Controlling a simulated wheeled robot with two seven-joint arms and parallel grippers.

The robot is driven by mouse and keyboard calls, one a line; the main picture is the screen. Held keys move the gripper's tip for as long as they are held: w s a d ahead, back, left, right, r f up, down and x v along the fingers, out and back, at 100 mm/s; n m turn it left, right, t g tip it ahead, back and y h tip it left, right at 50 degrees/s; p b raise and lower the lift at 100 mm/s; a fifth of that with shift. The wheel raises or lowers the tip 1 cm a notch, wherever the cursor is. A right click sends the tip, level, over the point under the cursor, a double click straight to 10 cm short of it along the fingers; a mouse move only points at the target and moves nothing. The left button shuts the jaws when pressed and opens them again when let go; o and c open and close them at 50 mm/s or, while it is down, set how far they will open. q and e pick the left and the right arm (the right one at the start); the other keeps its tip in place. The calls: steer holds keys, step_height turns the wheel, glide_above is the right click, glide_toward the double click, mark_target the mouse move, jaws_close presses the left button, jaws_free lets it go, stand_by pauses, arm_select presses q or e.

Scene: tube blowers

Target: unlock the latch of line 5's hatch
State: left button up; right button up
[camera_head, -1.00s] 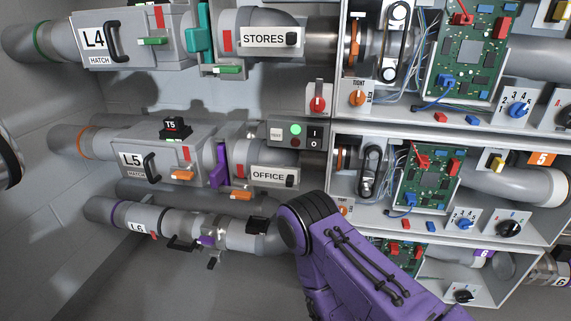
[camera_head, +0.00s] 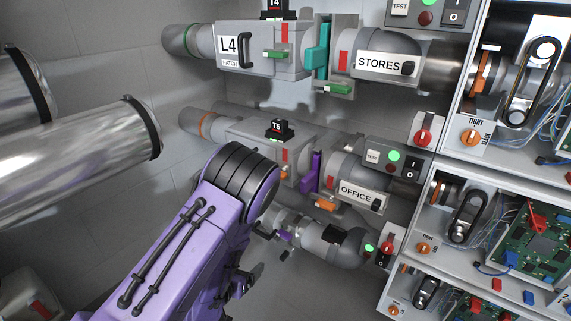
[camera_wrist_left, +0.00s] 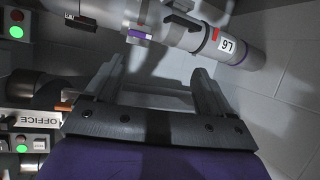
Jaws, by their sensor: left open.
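Line 5's grey hatch housing (camera_head: 240,127) is in the middle row of the head view, with the T5 block (camera_head: 277,130) on top. My purple left arm covers its front, so the L5 label and handle are hidden. A small orange latch (camera_head: 284,173) shows just right of my arm, beside a red marker (camera_head: 284,156). In the wrist view my left gripper (camera_wrist_left: 157,78) is open and empty, its two fingers wide apart. Beyond the fingers there is line 6's pipe, with its L6 label (camera_wrist_left: 227,45) upside down. My right gripper is not in view.
A purple slide plate (camera_head: 311,172), an orange handle (camera_head: 325,205) and the OFFICE sign (camera_head: 357,193) lie right of the latch. Line 4's hatch (camera_head: 260,50) is above. Open circuit cabinets (camera_head: 500,240) fill the right.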

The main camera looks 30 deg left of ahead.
arm_select(q)
steer(key=w+a+r+m+t+h+p, duration=0.1)
steer(key=w+r+m+t+h, duration=0.2)
steer(key=r, duration=0.7)
steer(key=w+r+m+t+p, duration=0.15)
steer(key=w+r, duration=0.25)
steer(key=r, duration=0.6)
steer(key=w, duration=1)
steer(key=shift+d+n+t+b, duration=0.15)
steer(key=shift+n+t+b, duration=0.2)
steer(key=shift+n, duration=0.1)
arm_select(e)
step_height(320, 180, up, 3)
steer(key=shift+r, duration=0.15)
arm_select(q)
steer(key=c, duration=1.1)
